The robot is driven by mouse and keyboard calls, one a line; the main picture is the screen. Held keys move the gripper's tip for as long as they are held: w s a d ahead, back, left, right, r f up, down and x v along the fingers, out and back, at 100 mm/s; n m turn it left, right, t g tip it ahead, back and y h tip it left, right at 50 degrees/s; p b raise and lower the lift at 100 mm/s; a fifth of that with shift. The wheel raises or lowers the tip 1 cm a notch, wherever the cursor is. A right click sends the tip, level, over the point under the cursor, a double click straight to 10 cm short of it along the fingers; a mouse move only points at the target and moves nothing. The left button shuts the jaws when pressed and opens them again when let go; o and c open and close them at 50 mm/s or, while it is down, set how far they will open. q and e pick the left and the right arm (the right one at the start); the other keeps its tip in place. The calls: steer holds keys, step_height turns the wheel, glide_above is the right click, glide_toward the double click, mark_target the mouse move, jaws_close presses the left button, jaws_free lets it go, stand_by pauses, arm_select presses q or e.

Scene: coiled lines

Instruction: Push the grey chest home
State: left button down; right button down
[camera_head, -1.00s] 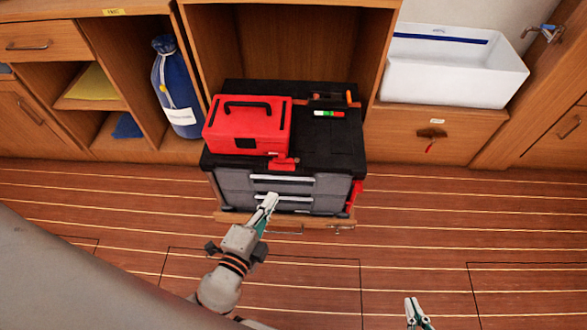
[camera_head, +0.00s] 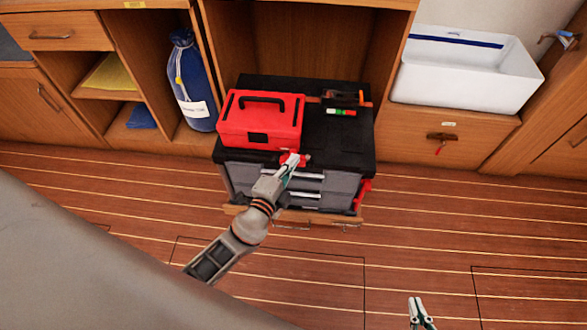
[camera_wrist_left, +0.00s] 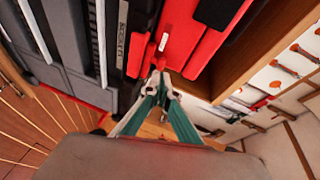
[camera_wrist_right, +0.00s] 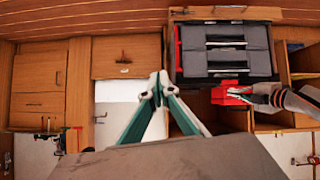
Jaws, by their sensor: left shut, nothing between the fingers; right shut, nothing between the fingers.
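The grey chest (camera_head: 340,187) has a black top and drawers with pale bar handles. It stands on a wooden slide-out board (camera_head: 300,217), in front of and partly inside an open wooden bay (camera_head: 310,45). My left gripper (camera_head: 292,162) is shut and empty at the chest's upper front edge, by a red latch (camera_wrist_left: 137,52). It hides part of that latch; I cannot tell whether it touches. My right gripper (camera_head: 418,302) is shut and empty, low in front and to the right, apart from the chest. The chest also shows in the right wrist view (camera_wrist_right: 226,62).
A red toolbox (camera_head: 261,124) and a small dark tool with orange parts (camera_head: 345,98) lie on the chest. A blue bag (camera_head: 190,85) stands in the left compartment. The plank floor (camera_head: 420,240) in front is clear.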

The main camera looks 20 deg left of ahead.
arm_select(q)
steer(key=shift+w+a, duration=0.2)
stand_by(0.3)
